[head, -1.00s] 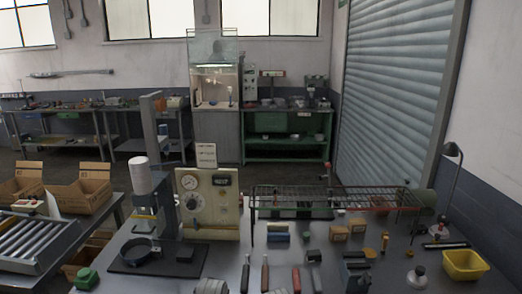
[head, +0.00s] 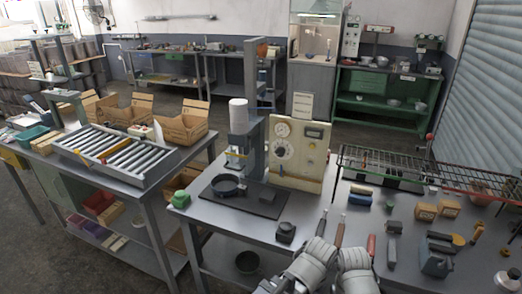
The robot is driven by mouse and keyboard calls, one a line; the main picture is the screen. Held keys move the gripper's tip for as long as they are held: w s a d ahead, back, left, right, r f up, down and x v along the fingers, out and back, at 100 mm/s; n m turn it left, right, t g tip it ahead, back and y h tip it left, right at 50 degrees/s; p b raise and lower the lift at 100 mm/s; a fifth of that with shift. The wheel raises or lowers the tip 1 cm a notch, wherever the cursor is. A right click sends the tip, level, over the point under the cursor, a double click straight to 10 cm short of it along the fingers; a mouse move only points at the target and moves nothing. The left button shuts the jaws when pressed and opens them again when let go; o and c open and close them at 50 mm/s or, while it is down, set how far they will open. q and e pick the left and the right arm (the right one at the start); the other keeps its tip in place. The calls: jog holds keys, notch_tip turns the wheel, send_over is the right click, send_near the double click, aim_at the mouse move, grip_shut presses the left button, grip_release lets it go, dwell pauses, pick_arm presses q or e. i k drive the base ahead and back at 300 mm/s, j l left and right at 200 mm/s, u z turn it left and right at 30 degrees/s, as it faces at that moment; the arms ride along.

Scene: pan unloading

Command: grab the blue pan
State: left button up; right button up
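A dark, blue-black round pan (head: 227,186) sits on a black mat (head: 262,203) on the middle table, below the press with the white cylinder. A short stub, which may be its handle, points right. My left gripper (head: 318,252) and my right gripper (head: 353,258) show as pale grey shapes side by side at the table's front edge, right of the pan and well apart from it. Their fingertips are not clear, so I cannot tell whether they are open or shut. No object shows in them.
The press (head: 247,140) and a gauge panel (head: 298,155) stand behind the pan. A roller conveyor (head: 115,150) is on the left table. A wire rack (head: 440,175) spans the right.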

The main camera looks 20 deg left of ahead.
aim_at(226, 184)
jog(key=j, duration=0.65)
jog(key=k+j, duration=0.1)
jog(key=j, duration=1.25)
jog(key=i+j, duration=0.1)
jog(key=j, duration=0.2)
jog(key=i+j, duration=0.25)
jog(key=i+z, duration=0.05)
